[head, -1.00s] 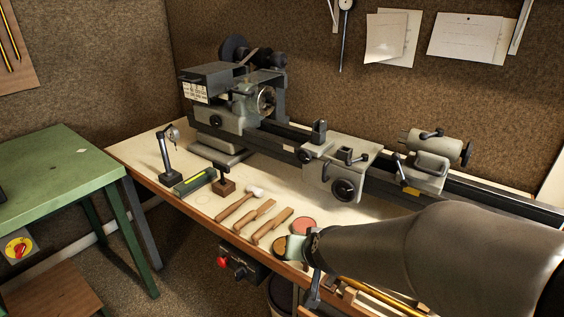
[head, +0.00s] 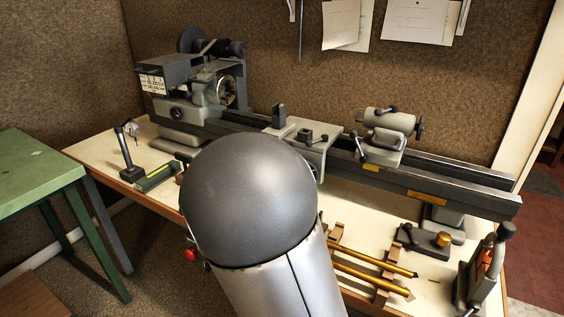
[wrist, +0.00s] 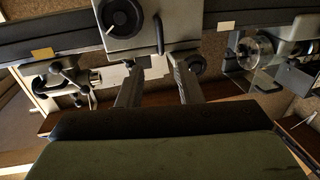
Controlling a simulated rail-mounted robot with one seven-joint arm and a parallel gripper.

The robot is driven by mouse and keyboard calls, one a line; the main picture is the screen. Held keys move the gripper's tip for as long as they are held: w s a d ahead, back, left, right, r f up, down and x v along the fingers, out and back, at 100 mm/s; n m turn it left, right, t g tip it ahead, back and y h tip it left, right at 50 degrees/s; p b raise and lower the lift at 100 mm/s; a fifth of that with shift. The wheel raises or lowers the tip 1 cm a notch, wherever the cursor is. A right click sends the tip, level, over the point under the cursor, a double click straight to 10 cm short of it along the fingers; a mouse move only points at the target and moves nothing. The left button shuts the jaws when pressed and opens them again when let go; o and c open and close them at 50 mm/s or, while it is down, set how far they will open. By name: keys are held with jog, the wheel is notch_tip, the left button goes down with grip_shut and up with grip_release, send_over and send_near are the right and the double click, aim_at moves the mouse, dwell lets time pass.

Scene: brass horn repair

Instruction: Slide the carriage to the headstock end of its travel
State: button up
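The grey carriage (head: 305,134) sits on the lathe bed, between the headstock (head: 180,100) at left and the tailstock (head: 388,135) at right. A bare stretch of bed (head: 236,119) lies between carriage and headstock. My arm hides much of the carriage front and its handwheel. The wrist view is upside down: the carriage (wrist: 175,18) with its black handwheel (wrist: 121,17) and a lever is at top centre, headstock right, tailstock (wrist: 72,78) left. My gripper (wrist: 157,66) has its fingers apart and empty, close to the carriage front, with no visible contact. The head view hides it.
A dial stand (head: 126,152) stands at the bench's left end. Brass rods (head: 372,270) lie on a wooden rack at the front right, near a black bench tool (head: 482,275). A green table (head: 38,182) stands at left.

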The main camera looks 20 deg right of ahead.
jog(key=x, duration=1.1)
jog(key=shift+w+d, duration=0.2)
jog(key=shift+d, duration=0.05)
grip_shut()
